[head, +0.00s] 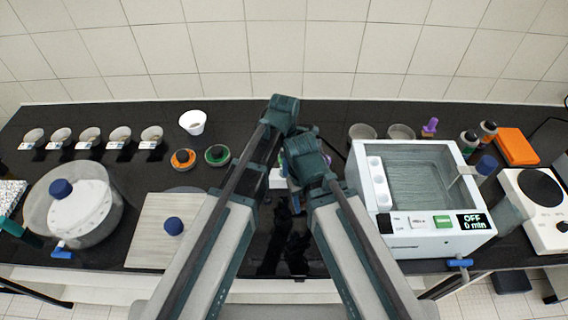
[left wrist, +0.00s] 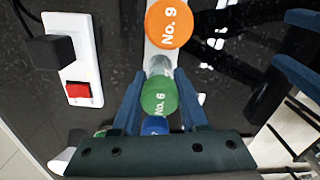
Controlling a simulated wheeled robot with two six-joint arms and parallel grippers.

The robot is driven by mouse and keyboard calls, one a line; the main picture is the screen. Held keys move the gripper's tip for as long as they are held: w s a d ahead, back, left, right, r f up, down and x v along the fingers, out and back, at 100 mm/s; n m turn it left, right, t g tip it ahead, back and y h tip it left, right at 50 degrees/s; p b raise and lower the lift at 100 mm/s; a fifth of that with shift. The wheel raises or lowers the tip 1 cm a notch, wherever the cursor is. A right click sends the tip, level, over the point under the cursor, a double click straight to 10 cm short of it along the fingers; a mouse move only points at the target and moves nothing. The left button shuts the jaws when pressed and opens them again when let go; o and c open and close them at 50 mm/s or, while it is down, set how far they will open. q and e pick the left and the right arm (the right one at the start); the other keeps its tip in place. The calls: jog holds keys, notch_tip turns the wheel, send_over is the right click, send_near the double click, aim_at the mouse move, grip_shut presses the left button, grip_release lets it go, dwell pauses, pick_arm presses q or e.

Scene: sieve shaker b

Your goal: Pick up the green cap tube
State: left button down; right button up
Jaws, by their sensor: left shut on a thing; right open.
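The green cap tube, its cap marked No. 6 (left wrist: 160,97), stands between the two blue fingers of my left gripper (left wrist: 161,88) in the left wrist view. The fingers are shut on it, and its clear body shows just past the cap. An orange cap marked No. 9 (left wrist: 169,24) is just beyond it, and a blue cap (left wrist: 155,126) is nearer the palm, partly hidden. In the head view my arms cover most of the white tube rack (head: 277,179). My right gripper (head: 296,200) is open, lower in the middle, and mostly hidden by its arm.
A white power strip (left wrist: 79,78) with a black plug and red switch lies beside the rack. At left are a round pot (head: 75,210), a pale board (head: 155,230) and several small bowls (head: 90,135).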

pick_arm(q)
notch_tip(320, 180, up, 9)
jog(key=p, duration=0.8)
jog(key=shift+f, duration=0.1)
